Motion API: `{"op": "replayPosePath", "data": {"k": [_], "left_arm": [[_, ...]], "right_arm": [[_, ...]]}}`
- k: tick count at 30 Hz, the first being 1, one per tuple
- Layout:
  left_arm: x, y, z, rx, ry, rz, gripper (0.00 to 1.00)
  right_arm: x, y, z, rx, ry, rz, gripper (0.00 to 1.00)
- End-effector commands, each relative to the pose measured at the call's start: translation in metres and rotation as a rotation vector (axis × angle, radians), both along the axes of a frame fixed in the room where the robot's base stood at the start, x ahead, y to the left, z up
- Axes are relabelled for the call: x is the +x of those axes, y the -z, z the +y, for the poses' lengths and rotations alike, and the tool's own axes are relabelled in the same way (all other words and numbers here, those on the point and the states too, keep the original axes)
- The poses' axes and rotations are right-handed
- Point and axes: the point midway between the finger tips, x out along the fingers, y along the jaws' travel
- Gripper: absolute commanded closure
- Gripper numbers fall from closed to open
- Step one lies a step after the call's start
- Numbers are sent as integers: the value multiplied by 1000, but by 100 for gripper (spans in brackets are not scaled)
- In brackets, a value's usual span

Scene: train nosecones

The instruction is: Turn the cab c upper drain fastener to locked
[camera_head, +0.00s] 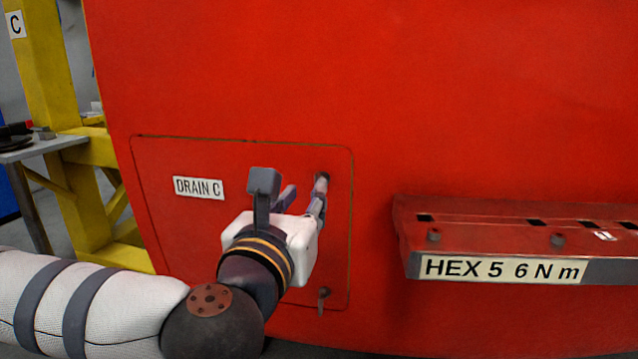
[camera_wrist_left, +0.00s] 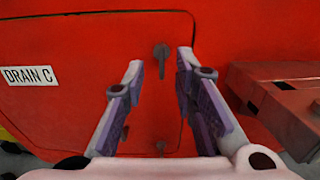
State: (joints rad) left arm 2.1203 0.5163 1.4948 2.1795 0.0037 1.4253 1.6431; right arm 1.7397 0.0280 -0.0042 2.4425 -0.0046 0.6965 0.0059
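The red drain panel (camera_head: 240,160) carries a "DRAIN C" label (camera_head: 199,188), also visible in the wrist view (camera_wrist_left: 29,75). The upper drain fastener (camera_wrist_left: 161,54) is a small dark grey latch near the panel's upper right corner, its tab hanging down. In the head view the fastener (camera_head: 322,177) is partly hidden behind a finger. My left gripper (camera_wrist_left: 161,66) is open, its two fingers on either side of the upper fastener; nothing is held. In the head view the gripper (camera_head: 302,187) is close to the panel; contact cannot be told. My right gripper is not in view.
A lower fastener (camera_head: 323,298) sits near the panel's lower right corner. A red holder marked "HEX 5 6 N m" (camera_head: 500,268) juts out at the right. A yellow frame (camera_head: 52,70) and a grey table (camera_head: 40,148) stand at the left.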

Motion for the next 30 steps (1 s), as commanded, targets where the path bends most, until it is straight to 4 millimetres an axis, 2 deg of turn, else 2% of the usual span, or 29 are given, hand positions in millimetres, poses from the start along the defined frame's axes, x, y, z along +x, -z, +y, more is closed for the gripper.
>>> {"op": "replayPosePath", "data": {"k": [1,6,10,20,23,24,30], "left_arm": [[13,-1,-2,1,-4,0,74],[51,0,-13,3,-1,-1,74],[68,0,-17,3,1,0,74],[74,1,-19,3,3,1,74],[74,1,-19,3,3,1,97],[74,1,-19,3,3,1,100],[74,1,-19,5,3,1,100]], "right_arm": [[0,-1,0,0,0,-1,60],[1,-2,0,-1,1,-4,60],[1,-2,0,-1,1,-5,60],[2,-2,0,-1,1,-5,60],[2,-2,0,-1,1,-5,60],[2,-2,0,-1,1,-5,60],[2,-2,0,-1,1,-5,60]]}}
